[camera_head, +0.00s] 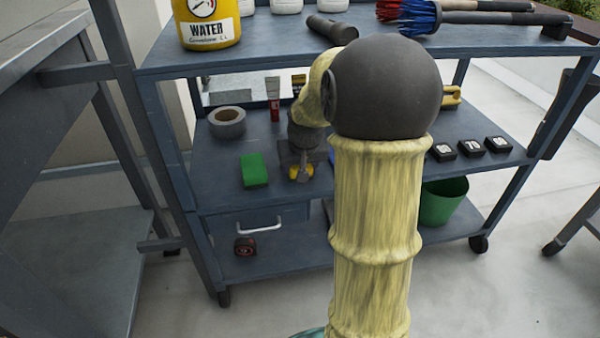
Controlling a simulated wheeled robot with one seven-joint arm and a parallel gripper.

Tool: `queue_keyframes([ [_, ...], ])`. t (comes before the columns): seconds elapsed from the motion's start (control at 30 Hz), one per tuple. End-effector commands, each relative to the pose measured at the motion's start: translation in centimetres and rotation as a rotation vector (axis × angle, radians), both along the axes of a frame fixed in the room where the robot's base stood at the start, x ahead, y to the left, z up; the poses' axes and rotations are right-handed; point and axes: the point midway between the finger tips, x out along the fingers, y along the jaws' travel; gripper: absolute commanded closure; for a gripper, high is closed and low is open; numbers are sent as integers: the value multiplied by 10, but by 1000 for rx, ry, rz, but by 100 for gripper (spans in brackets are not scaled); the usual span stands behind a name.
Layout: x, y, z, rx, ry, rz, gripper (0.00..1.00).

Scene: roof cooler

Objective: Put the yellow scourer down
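My gripper (301,171) points down over the middle shelf (222,180) of the blue-grey cart. Yellow shows on both sides of its fingers, low down; this looks like the yellow scourer (308,171), held between them. Most of the scourer is hidden by the fingers. It is at or just above the shelf surface, and I cannot tell if it touches. A green block (254,170), like another scourer, lies on the shelf just left of the gripper.
A grey tape roll (227,122) and a red tube (273,101) stand behind. Several small black boxes (471,148) lie to the right. The top shelf (270,45) overhangs the back. Below are a tape measure (244,246) and a green bucket (441,202). Bare shelf shows left of the green block.

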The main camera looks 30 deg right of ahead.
Motion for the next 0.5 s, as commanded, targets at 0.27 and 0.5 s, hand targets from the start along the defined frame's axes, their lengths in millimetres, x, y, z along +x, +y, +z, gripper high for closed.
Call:
queue_keyframes([
  [0.27, 0, 0, 0, 0, 0, 0, 71],
  [0.5, 0, 0, -7, 1, 1, 0, 71],
])
